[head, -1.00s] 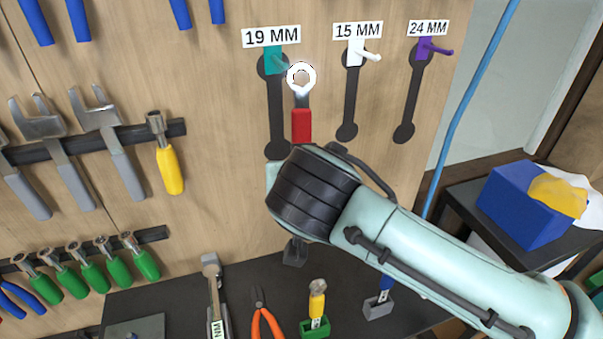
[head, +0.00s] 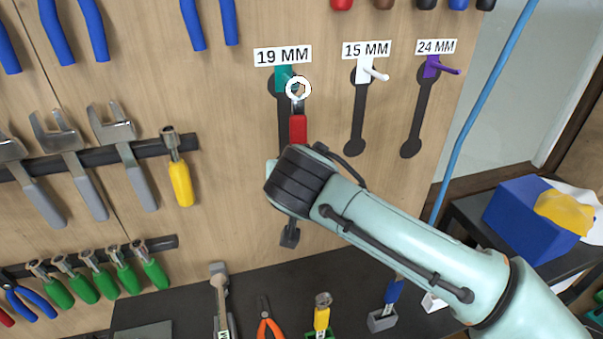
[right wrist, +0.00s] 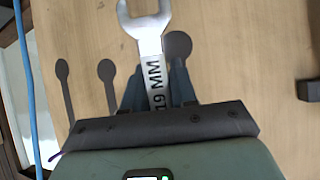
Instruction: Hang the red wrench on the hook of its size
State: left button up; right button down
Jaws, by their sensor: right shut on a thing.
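The red wrench (head: 298,130) is held upright in front of the tool panel, its bright ring end up. In the right wrist view the wrench (right wrist: 154,72) shows its open jaw and "19 MM" printed on the shank. My right gripper (right wrist: 156,92) is shut on that shank; in the head view my own wrist hides it. The ring overlaps the tip of the teal hook (head: 283,76) under the "19 MM" label (head: 283,56). I cannot tell whether the peg is inside the ring. My left gripper is not in view.
To the right are a white hook (head: 365,72) labelled 15 MM and a purple hook (head: 433,68) labelled 24 MM, both empty over dark wrench outlines. Grey wrenches and a yellow-handled tool (head: 180,182) hang at left. A blue box (head: 525,215) stands at right.

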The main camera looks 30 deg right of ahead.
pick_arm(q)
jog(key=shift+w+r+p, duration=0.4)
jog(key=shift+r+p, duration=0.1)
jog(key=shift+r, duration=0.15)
pick_arm(e)
jog(key=shift+w+d+f, duration=0.15)
jog(key=shift+w+d, duration=0.05)
jog(key=shift+w, duration=0.55)
jog(key=shift+w+d+f, duration=0.15)
jog(key=shift+w, duration=0.6)
jog(key=shift+w+d+f, duration=0.15)
jog(key=shift+w+d, duration=0.05)
jog(key=shift+w, duration=0.55)
jog(key=c, duration=0.8)
grip_release()
jog(key=v, duration=1.3)
jog(key=shift+s+a+r, duration=0.1)
jog(key=shift+a, duration=0.05)
